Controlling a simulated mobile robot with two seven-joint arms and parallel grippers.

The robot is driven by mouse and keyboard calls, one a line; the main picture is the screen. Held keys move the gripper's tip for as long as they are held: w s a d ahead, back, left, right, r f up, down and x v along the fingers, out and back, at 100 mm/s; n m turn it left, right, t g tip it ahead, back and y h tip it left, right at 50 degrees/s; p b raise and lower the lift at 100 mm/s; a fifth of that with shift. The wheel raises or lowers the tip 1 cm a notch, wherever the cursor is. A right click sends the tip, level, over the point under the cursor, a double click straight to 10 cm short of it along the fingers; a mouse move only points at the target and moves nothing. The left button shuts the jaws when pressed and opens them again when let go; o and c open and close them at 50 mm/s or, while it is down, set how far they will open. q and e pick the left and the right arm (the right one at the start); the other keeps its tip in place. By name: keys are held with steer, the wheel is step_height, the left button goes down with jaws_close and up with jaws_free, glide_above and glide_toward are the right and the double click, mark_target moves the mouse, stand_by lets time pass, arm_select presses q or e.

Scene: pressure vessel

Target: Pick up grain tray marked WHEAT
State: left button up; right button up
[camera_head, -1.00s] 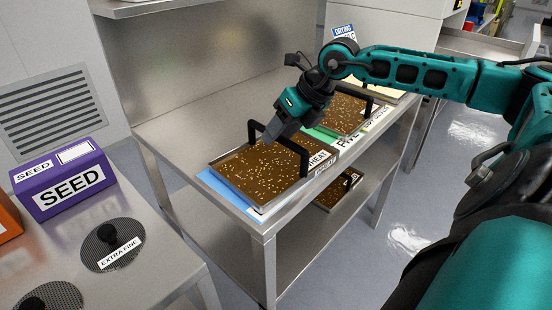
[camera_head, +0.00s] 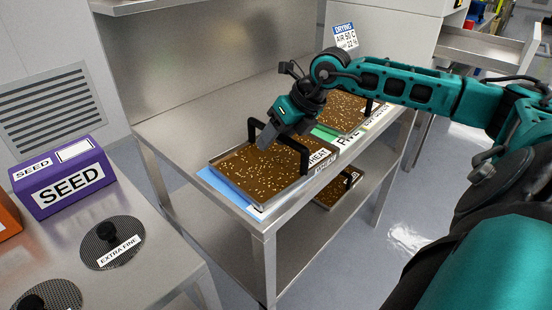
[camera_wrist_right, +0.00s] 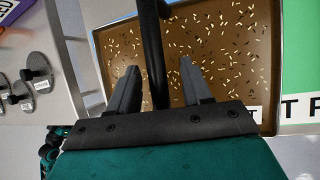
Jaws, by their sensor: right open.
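The WHEAT grain tray (camera_head: 240,184) is a shallow metal tray of brown grain with pale flecks, with a black handle at each end. It lies on a blue mat (camera_head: 222,184) on the steel table. It also shows in the right wrist view (camera_wrist_right: 225,50). My right gripper (camera_head: 263,146) is over the tray, beside the far-left handle (camera_head: 251,131). In the right wrist view, its open fingers (camera_wrist_right: 158,75) stand on either side of a black handle bar (camera_wrist_right: 153,50), with gaps on both sides. My left gripper is not in view.
Another grain tray (camera_head: 346,108) sits behind on the table, with a green mat (camera_head: 324,133) between. A further tray (camera_head: 338,190) is on the lower shelf. A purple SEED box (camera_head: 62,180) and round sieve (camera_head: 112,243) stand on the left counter.

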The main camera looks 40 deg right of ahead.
stand_by(0.4)
steer(key=shift+f, duration=0.1)
jaws_close()
stand_by(1.2)
